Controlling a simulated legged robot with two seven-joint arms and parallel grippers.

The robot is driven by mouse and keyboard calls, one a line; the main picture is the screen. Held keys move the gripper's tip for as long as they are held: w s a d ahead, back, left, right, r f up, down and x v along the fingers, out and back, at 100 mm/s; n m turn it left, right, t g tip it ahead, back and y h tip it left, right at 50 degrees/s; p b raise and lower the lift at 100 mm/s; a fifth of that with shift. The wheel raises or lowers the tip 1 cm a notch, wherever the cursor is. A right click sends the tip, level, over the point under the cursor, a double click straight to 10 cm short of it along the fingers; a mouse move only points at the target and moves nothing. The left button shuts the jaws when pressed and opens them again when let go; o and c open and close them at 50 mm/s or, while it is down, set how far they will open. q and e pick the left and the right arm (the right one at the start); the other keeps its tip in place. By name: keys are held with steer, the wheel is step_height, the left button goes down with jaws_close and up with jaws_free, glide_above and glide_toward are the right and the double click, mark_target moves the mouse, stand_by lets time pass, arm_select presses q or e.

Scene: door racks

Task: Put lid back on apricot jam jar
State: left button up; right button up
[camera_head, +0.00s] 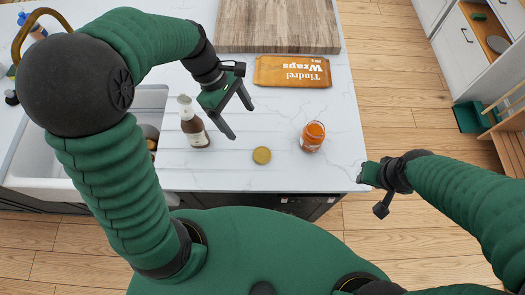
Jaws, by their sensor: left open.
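The apricot jam jar (312,137) stands on the white counter, right of centre, showing orange contents. A round gold lid (262,155) lies flat on the counter to the left of the jar, apart from it. My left gripper (243,122) is open and empty, above the counter to the upper left of the lid. My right gripper (369,187) is at the counter's right front corner, to the lower right of the jar. Its fingers are not clear enough to tell their state.
A brown bottle (193,123) stands on the counter left of my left gripper, near the sink (150,100). A wraps packet (293,71) and a wooden board (277,25) lie farther back. The white counter (335,165) is clear around the lid and jar.

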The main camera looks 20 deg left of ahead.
arm_select(q)
glide_toward(263, 155)
steer(key=x, duration=0.2)
steer(key=shift+w+d+f, duration=0.1)
steer(key=shift+w+f, duration=0.2)
steer(key=shift+f, duration=0.05)
steer(key=shift+w+f, duration=0.1)
steer(key=shift+w, duration=0.05)
arm_select(e)
steer(key=shift+w+f, duration=0.25)
steer(key=shift+w, duration=0.2)
arm_select(q)
steer(key=x, duration=0.2)
steer(key=s+x, duration=0.1)
steer(key=x, duration=0.1)
steer(key=shift+d, duration=0.1)
steer(key=shift+w+d+f, duration=0.15)
steer(key=shift+f, duration=0.35)
arm_select(e)
steer(key=shift+r, duration=0.15)
arm_select(q)
steer(key=c, duration=1.4)
